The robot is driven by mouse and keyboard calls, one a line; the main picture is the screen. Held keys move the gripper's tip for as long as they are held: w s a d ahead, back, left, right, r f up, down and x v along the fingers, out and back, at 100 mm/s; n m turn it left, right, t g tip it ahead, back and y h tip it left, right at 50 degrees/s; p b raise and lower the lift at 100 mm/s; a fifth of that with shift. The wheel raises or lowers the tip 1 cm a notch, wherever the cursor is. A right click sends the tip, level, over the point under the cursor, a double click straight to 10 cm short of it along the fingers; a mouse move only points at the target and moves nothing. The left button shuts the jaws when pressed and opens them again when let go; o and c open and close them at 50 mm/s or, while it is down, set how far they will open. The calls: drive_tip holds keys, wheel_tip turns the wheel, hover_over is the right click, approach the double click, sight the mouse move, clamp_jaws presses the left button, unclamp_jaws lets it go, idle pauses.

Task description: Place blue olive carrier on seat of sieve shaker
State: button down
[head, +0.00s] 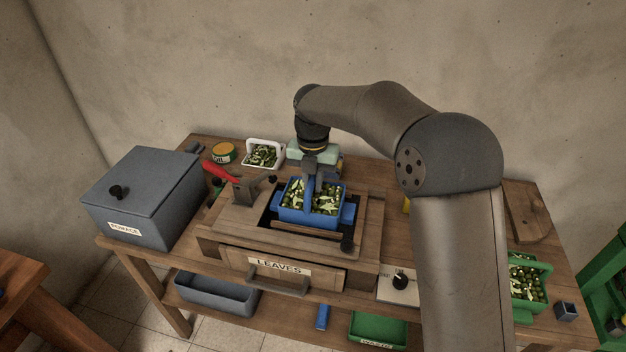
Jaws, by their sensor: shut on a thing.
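The blue olive carrier (308,217), full of green olives and leaves, is upright at the dark seat opening in the top of the wooden sieve shaker (233,222). My gripper (314,178) is above the carrier and shut on its raised blue handle. Blue pieces show on either side of the carrier, at the opening. I cannot tell from this one view whether the carrier rests on the seat or hangs just above it. The shaker has a red-handled lever (222,172) at its left and a drawer (282,268) marked LEAVES in front.
A grey lidded POMACE box (145,190) stands at left. A white olive carrier (263,153) and a round tin (223,153) stand behind. A green olive carrier (530,290) is at right. A dial panel (398,284) is right of the drawer. Bins sit on the lower shelf.

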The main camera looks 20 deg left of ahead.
drive_tip(key=c, duration=1.4)
unclamp_jaws()
drive_tip(key=shift+f, duration=0.1)
wheel_tip(320, 180, up, 12)
drive_tip(key=shift+r, duration=0.2)
